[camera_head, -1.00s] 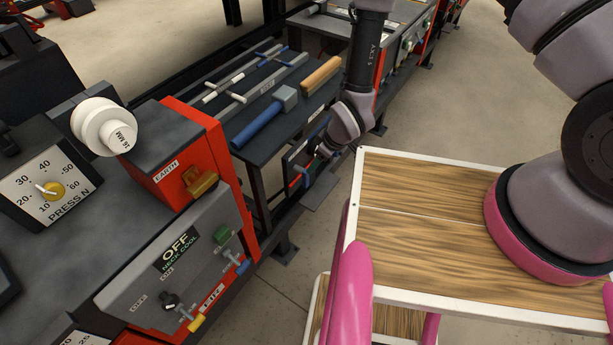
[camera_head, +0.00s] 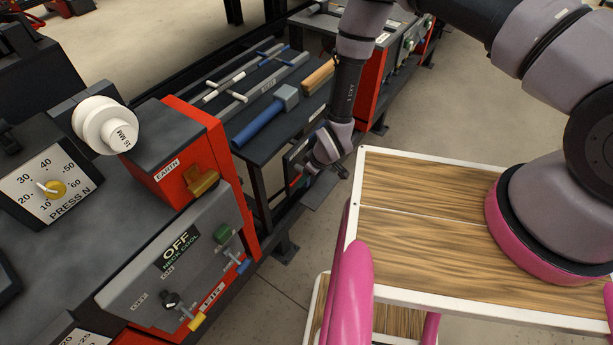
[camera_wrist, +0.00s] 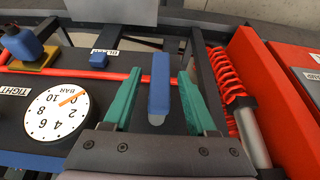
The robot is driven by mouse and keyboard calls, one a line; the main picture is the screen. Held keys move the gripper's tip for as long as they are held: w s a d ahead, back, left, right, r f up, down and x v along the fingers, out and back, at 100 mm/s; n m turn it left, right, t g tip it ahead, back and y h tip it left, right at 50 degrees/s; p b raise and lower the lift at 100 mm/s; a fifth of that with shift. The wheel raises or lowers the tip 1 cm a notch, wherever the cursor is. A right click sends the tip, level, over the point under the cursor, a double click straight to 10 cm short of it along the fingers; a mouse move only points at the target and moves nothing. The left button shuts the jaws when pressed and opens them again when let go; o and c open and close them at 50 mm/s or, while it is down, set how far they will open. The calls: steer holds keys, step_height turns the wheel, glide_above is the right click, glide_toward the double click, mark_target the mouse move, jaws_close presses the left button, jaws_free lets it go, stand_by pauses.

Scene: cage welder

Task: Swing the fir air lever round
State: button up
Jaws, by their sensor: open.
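My gripper (camera_head: 304,177) reaches down beside the low panel below the tool shelf. In the wrist view its two green fingers (camera_wrist: 160,72) are open, one on each side of a blue lever handle (camera_wrist: 159,92) with a grey end. The handle stands between the fingers with a gap visible on both sides. A small upside-down label near it is too small to read surely, so I cannot confirm it is the fir air lever. The lever is not clear in the head view, where my wrist and gripper cover that spot.
A round BAR gauge (camera_wrist: 57,110), a smaller blue knob (camera_wrist: 98,60) and a red pipe lie left of the handle. A red coiled hose (camera_wrist: 226,75) is close on the right. A blue hammer (camera_head: 264,119) lies on the shelf above; a wooden-topped cart (camera_head: 420,235) stands at right.

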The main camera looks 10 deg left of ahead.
steer(key=shift+c, duration=0.3)
jaws_close()
stand_by(1.1)
